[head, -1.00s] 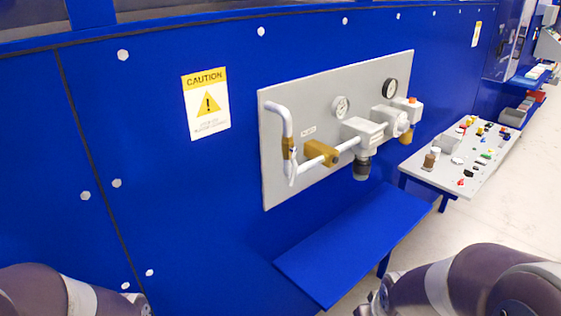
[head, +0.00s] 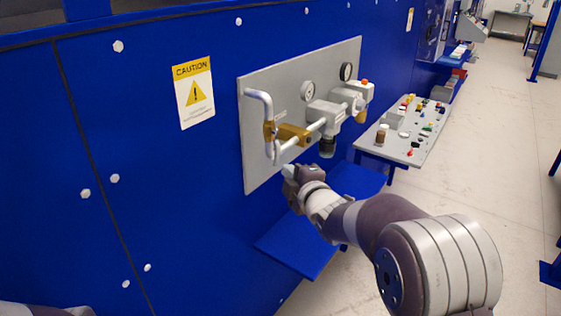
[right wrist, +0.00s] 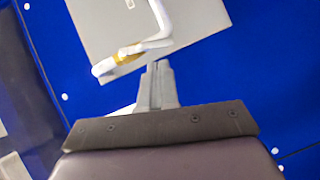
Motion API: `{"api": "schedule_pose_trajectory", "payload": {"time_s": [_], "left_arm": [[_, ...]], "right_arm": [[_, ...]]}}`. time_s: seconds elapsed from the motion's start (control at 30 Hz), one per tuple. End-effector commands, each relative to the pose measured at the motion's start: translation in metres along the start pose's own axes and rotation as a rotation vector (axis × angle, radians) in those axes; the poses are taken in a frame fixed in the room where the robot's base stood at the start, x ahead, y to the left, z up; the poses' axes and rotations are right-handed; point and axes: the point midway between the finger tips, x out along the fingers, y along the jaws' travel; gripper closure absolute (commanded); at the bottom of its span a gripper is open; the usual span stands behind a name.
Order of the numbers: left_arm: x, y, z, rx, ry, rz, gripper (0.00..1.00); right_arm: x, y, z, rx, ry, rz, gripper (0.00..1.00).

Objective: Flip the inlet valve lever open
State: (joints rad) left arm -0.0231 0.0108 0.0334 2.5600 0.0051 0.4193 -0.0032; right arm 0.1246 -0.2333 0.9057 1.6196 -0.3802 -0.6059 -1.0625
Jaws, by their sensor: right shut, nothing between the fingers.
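The inlet valve is a brass fitting (head: 270,130) on the white bent pipe (head: 262,99) at the left of the grey panel. A pale lever (head: 277,155) appears to hang down from it. My right gripper (head: 288,170) is just below and right of the lever, in front of the panel's lower edge. In the right wrist view, its fingers (right wrist: 161,70) are together and empty, close to the white pipe (right wrist: 155,42) and brass fitting (right wrist: 127,52). I cannot tell whether they touch the lever. My left gripper is out of view.
The grey panel (head: 256,170) also carries a second brass part (head: 294,135), gauges (head: 308,90) and a white regulator (head: 328,113). A blue shelf (head: 300,246) juts out below. A grey table (head: 370,139) with small parts stands at the right.

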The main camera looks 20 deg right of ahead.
Motion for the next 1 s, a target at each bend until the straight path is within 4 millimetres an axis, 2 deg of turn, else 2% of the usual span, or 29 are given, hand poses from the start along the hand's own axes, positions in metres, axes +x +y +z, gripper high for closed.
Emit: {"api": "schedule_pose_trajectory", "payload": {"time_s": [0.1, 0.3, 0.5, 0.77, 0.87, 1.0], "left_arm": [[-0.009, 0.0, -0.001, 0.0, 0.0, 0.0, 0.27], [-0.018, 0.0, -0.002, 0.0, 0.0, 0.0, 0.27], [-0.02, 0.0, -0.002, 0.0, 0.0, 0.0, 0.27], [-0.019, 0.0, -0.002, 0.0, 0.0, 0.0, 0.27], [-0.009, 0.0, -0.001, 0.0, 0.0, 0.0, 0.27], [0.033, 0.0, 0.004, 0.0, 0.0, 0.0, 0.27]], "right_arm": [[0.024, 0.001, -0.001, 0.001, 0.0, -0.003, 1.0], [0.053, 0.002, 0.0, 0.001, -0.001, -0.002, 1.0], [0.063, 0.001, 0.0, 0.0, 0.0, -0.001, 1.0], [0.063, 0.0, 0.0, 0.001, -0.001, -0.001, 1.0], [0.064, -0.005, 0.002, -0.009, -0.001, 0.007, 1.0], [0.068, -0.017, 0.008, -0.064, -0.001, 0.046, 1.0]]}}
